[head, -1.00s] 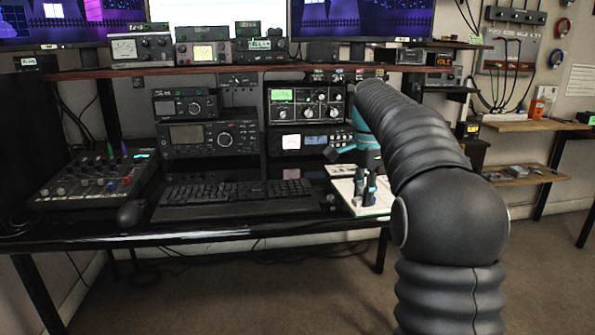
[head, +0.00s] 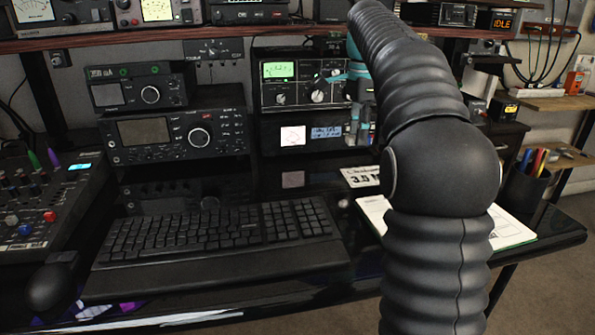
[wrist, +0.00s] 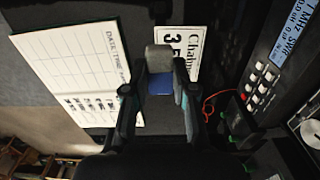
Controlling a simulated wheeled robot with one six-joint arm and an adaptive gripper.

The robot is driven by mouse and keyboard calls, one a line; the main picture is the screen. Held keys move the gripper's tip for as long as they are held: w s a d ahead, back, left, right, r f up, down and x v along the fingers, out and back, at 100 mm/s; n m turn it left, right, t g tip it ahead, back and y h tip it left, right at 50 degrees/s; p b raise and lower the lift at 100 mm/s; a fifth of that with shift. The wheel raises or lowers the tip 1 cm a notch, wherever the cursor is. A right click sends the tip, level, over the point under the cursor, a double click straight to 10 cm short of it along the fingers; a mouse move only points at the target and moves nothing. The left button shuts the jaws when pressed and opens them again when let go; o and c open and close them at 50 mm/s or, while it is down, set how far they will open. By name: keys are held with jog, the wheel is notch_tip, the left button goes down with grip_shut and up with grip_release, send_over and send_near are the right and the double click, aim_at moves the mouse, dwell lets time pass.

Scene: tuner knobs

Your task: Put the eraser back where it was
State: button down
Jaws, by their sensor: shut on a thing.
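The eraser (wrist: 160,57), grey with a blue part, is between the fingertips of my gripper (wrist: 160,86) in the wrist view. My gripper is shut on it. In the head view my gripper (head: 358,134) hangs fingers down in front of the radio units at the back of the desk, and the eraser cannot be made out there. A white printed card (wrist: 186,45) lies beyond the eraser in the wrist view, and an open ruled logbook (wrist: 75,65) lies to its left. The card (head: 362,176) and logbook (head: 512,229) also show in the head view, the logbook partly hidden behind my arm.
A tuner with knobs (head: 283,98) and a unit with a blue display (head: 327,132) stand close by my gripper. A keyboard (head: 215,240) fills the desk's middle. A pen cup (head: 525,186) stands at the right edge. A red cable (wrist: 212,102) shows right of the fingers.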

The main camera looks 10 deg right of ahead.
jog(key=shift+w+a, duration=0.15)
jog(key=shift+w, duration=0.15)
send_over(304, 186)
notch_tip(304, 186, down, 7)
jog(key=shift+s+r+b, duration=0.1)
jog(key=shift+b, duration=0.35)
jog(key=shift+f+b, duration=0.3)
jog(key=shift+f, duration=1.7)
jog(key=shift+f, duration=0.15)
jog(key=c, duration=0.9)
grip_release()
jog(key=shift+c, duration=0.2)
notch_tip(304, 186, up, 12)
jog(key=p, duration=0.1)
